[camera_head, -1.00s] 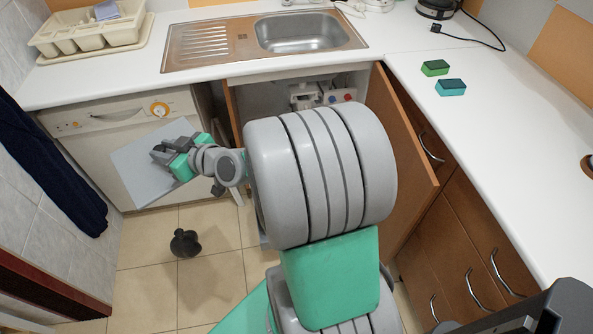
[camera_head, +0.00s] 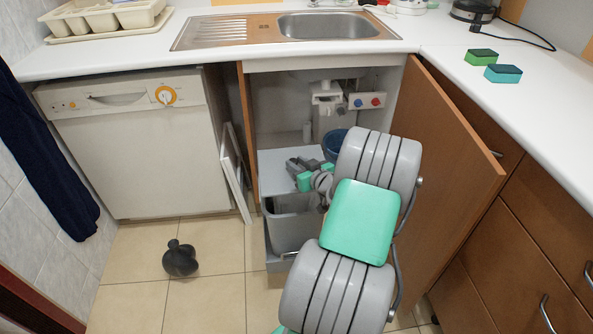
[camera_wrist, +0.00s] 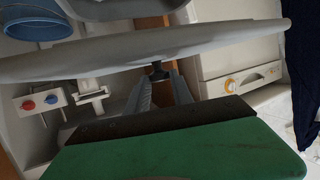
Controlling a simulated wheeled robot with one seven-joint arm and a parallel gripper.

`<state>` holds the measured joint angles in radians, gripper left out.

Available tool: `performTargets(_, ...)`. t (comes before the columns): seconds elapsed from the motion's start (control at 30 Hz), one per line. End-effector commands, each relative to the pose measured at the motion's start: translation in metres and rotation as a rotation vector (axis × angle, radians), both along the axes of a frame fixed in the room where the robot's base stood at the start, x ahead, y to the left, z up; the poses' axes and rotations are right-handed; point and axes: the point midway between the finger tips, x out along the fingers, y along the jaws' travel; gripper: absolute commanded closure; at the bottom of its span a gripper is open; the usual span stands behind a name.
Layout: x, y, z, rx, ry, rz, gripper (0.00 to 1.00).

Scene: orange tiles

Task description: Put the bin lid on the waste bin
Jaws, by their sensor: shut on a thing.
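The bin lid (camera_head: 276,162) is a flat light-grey panel in the open cupboard under the sink. My gripper (camera_head: 308,167) is shut on it; in the wrist view my fingers (camera_wrist: 158,82) close on a small dark knob of the lid (camera_wrist: 225,38). The grey waste bin (camera_head: 292,232) stands at the cupboard's front, below the lid in the head view. Its opening faces up and is partly hidden by my arm. The lid appears above and slightly behind the bin's front rim. I cannot tell whether they touch.
A blue bucket (camera_head: 333,142) stands behind my arm in the cupboard. The open cupboard door (camera_head: 440,165) is close on the right. A white panel (camera_head: 234,170) leans at the left beside the dishwasher (camera_head: 140,140). A dark object (camera_head: 180,260) lies on the floor.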

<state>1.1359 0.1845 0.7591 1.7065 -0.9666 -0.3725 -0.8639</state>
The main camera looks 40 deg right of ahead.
Motion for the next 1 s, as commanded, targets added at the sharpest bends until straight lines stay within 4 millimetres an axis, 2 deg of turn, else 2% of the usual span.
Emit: performTargets(1.0, 0.001, 0.001, -0.08, -0.001, 0.0, 0.001, 1.0)
